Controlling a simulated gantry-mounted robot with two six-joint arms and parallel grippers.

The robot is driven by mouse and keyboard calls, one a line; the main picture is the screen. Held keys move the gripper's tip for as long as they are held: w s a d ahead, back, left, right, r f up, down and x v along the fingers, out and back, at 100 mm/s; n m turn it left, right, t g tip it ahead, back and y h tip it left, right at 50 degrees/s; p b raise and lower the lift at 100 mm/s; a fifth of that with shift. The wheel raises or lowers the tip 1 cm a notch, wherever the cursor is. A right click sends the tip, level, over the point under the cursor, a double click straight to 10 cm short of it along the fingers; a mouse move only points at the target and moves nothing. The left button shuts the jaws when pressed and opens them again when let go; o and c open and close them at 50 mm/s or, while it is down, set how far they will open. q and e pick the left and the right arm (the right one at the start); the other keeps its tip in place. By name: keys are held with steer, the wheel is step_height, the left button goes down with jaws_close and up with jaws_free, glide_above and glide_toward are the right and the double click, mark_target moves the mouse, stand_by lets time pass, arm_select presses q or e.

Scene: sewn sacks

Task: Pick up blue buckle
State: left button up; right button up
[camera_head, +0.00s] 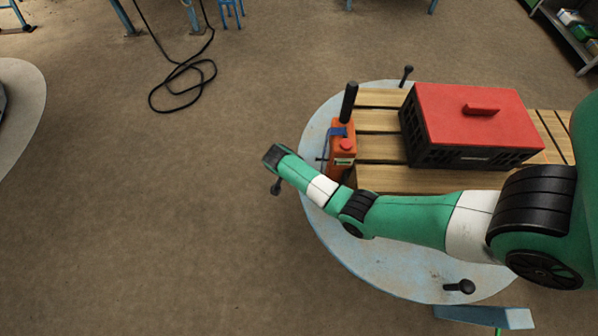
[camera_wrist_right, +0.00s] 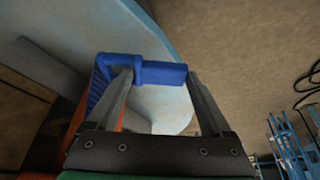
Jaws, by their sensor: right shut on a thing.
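The blue buckle (camera_wrist_right: 162,73) fills the space between the fingertips of my right gripper (camera_wrist_right: 159,80) in the right wrist view. The gripper is shut on it, one finger at each end of its bar. A ribbed blue part (camera_wrist_right: 98,88) runs down beside the left finger, next to an orange edge. In the head view, a small blue piece (camera_head: 337,132) shows on an upright orange case (camera_head: 343,152) with a black handle. My right arm reaches across from the right to just left of this case; its fingers are not clear there. My left gripper is not in view.
A round grey-blue table (camera_head: 415,268) carries a wooden slatted pallet (camera_head: 385,178). A black crate with a red lid (camera_head: 470,115) stands on the pallet, right of the orange case. Black knobs rise near the table edge. Open floor lies left of the table.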

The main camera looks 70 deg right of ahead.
step_height(320, 180, up, 25)
steer(key=p, duration=1.4)
steer(key=shift+f, duration=0.15)
